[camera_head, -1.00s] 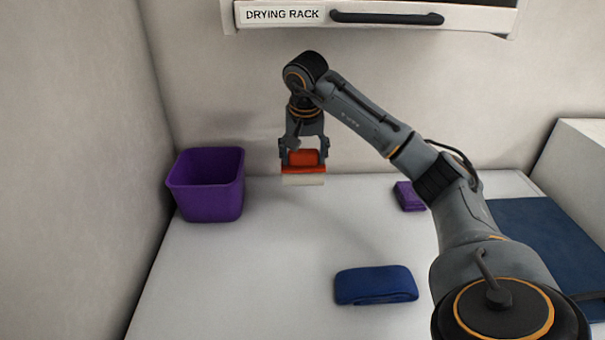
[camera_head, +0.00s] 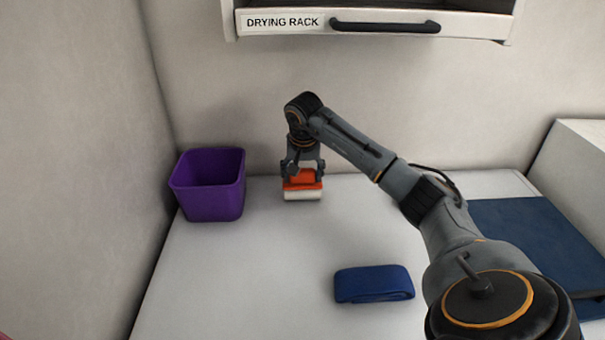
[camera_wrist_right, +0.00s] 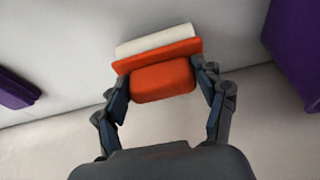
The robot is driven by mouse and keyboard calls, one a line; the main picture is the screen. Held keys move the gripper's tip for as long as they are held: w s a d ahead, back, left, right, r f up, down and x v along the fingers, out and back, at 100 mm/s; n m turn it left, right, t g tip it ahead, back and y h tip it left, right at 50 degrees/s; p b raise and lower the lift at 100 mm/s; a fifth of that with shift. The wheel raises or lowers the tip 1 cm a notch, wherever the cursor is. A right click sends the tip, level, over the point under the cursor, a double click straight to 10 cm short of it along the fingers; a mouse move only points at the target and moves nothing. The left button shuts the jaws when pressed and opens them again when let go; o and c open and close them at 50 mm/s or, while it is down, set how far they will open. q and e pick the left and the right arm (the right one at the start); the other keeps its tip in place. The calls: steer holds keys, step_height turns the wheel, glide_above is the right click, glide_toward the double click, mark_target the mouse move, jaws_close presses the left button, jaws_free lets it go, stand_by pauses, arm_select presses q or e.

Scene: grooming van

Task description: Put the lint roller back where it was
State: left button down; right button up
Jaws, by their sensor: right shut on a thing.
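The lint roller (camera_head: 303,186) has an orange handle and a white roll. It is at the back of the white table, to the right of the purple bin. My right gripper (camera_head: 303,172) points down and is shut on its orange part. In the right wrist view the lint roller (camera_wrist_right: 160,72) sits between the two fingers of the gripper (camera_wrist_right: 160,90), with its white roll on the far side. Whether the roll touches the table I cannot tell for certain. My left gripper is not in view.
A purple bin (camera_head: 208,200) stands at the table's back left, near the wall. A folded blue cloth (camera_head: 374,284) lies at the front middle. A blue mat (camera_head: 535,240) is at the right. A drawer labelled drying rack (camera_head: 375,22) hangs above. The table (camera_head: 240,275) is clear at front left.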

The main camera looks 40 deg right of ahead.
steer(key=shift+f, duration=0.15)
steer(key=o, duration=1)
steer(key=b+v, duration=0.1)
steer(key=v, duration=1.1)
steer(key=shift+r, duration=0.2)
steer(key=shift+f, duration=0.15)
